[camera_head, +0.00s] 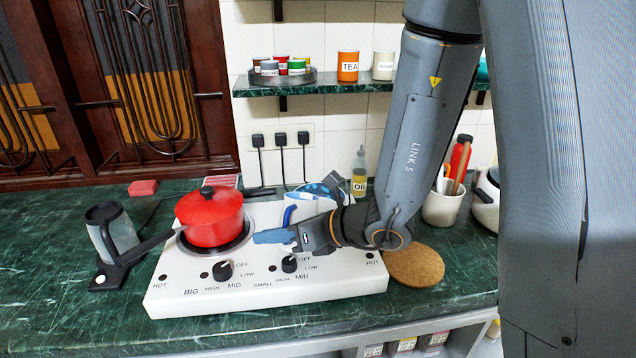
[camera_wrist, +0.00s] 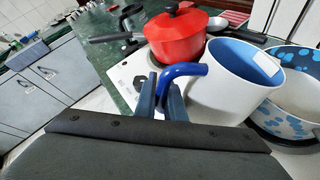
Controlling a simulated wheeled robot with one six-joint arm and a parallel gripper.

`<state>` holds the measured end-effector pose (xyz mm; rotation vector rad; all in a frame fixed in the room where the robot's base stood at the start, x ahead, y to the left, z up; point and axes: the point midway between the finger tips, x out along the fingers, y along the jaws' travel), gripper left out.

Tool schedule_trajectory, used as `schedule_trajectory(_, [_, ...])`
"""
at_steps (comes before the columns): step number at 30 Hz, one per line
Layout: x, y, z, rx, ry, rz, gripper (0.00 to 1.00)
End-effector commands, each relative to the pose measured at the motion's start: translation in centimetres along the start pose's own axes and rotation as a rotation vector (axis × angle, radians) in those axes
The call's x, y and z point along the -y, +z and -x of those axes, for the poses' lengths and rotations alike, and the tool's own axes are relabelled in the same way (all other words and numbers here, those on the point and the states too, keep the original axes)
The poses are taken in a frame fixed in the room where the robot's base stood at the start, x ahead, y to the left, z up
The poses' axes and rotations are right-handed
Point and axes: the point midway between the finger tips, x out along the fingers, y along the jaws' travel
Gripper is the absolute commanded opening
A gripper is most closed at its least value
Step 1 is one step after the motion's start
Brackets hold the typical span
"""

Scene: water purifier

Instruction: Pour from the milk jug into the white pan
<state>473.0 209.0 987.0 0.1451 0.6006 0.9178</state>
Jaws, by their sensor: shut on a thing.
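The milk jug (camera_wrist: 235,88) is white outside and blue inside, with a blue handle (camera_wrist: 185,70). My gripper (camera_wrist: 163,98) is shut on this handle. In the head view the jug (camera_head: 308,207) is partly hidden behind my gripper (camera_head: 275,237) and looks about upright, above the right side of the stove. The white pan (camera_wrist: 295,97) has blue spots and a blue-patterned inside. It is just beyond the jug in the wrist view, partly hidden by it. In the head view only part of the pan's blue-patterned rim (camera_head: 318,188) shows behind the jug.
A red lidded pot (camera_head: 211,220) stands on the left burner of the white stove (camera_head: 190,292). A blender-like glass container (camera_head: 117,232) is further left. An oil bottle (camera_head: 359,172), a utensil holder (camera_head: 442,207) and a round cork mat (camera_head: 414,267) are to the right. A shelf (camera_head: 310,87) hangs above.

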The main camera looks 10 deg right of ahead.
Motion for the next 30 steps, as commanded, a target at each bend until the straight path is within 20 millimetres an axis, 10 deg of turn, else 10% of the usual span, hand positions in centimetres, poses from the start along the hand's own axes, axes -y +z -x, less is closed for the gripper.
schedule_trajectory(30, [-1.0, -2.3, -0.9, 0.074, -0.133, 0.332, 0.00])
